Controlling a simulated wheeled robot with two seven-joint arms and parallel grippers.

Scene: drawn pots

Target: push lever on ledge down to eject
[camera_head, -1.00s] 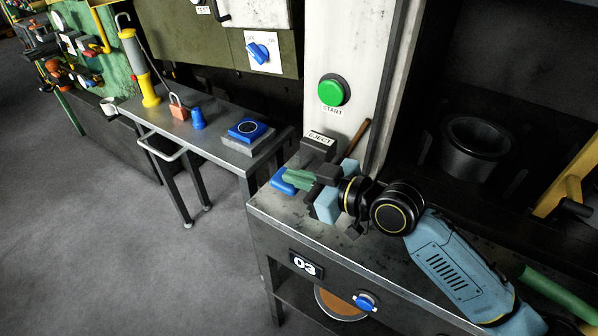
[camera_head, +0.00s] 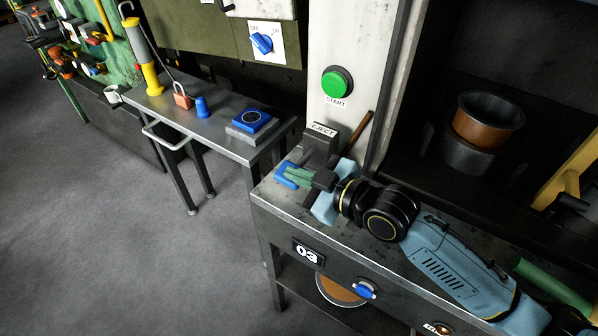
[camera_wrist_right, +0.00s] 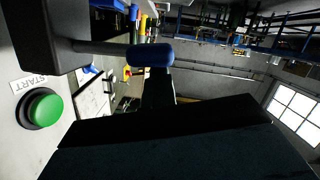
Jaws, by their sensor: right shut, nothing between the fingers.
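The lever has a blue handle (camera_head: 284,170) at the ledge's left end, beside a dark block labelled EJECT (camera_head: 321,140). In the right wrist view the blue handle (camera_wrist_right: 150,55) sits on a grey rod from the dark block (camera_wrist_right: 45,38). My right gripper (camera_head: 290,176) is shut and empty, its green fingertips at the handle and overlapping it; exact contact is hard to tell. On the right, a brown-orange pot (camera_head: 482,128) with a dark rim stands up out of a dark round holder (camera_head: 470,155). My left gripper is not in view.
The ledge (camera_head: 275,195) is a grey bench top marked 03. A green START button (camera_head: 337,82) is on the white column behind it. A side table (camera_head: 215,135) to the left holds a blue button box, a blue cup and a padlock. Floor at left is clear.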

